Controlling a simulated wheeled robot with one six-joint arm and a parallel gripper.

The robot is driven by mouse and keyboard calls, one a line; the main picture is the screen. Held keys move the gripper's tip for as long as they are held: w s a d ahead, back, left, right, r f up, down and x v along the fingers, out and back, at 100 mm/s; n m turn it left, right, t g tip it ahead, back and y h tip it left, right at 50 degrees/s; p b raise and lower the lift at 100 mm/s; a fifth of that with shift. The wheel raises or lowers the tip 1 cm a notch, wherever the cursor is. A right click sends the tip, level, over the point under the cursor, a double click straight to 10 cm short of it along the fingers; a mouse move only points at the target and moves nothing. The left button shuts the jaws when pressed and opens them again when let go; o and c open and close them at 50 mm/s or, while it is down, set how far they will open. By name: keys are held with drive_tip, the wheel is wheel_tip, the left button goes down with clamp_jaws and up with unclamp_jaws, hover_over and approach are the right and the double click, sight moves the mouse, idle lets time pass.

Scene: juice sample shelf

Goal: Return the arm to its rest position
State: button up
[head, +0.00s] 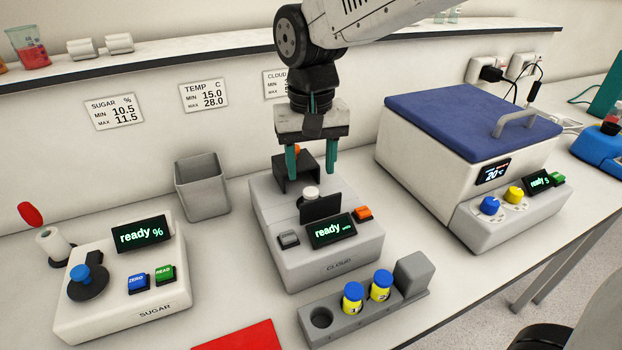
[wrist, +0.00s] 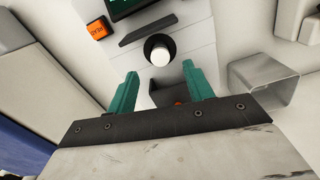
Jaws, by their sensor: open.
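My gripper (head: 312,161) hangs from my arm above the back of the CLOUD instrument (head: 325,267), with its teal fingers pointing down. The fingers are apart and nothing is between them. In the wrist view my gripper (wrist: 159,90) also shows open over the same instrument. Below it are a dark holder (wrist: 171,94) and a white-topped round part (wrist: 160,54) of the instrument. The CLOUD display reads "ready". I cannot tell exactly how high the fingertips are above the dark holder.
The SUGAR instrument (head: 115,299) stands at left and a grey bin (head: 202,185) behind it. A blue-lidded bath (head: 470,115) stands at right. A grey rack (head: 410,312) in front holds two blue-capped yellow vials (head: 353,297). A shelf (head: 200,50) runs along the wall behind my arm.

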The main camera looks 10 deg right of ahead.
drive_tip(key=shift+r, duration=0.4)
drive_tip(key=shift+s+d+f+n, duration=0.15)
drive_tip(key=shift+s+d+n, duration=0.05)
drive_tip(key=shift+s+n, duration=0.15)
drive_tip(key=shift+s+d+f+n+g, duration=0.2)
drive_tip(key=shift+s+d, duration=0.2)
drive_tip(key=shift+s, duration=0.15)
drive_tip(key=shift+s+d+f+n+g, duration=0.1)
drive_tip(key=shift+s+d+f, duration=0.1)
drive_tip(key=shift+s+d, duration=0.25)
drive_tip(key=s+d+r+m+t, duration=0.2)
drive_tip(key=s+d, duration=1.5)
drive_tip(key=d, duration=0.1)
drive_tip(key=shift+m, duration=0.35)
drive_tip(key=shift+c, duration=0.3)
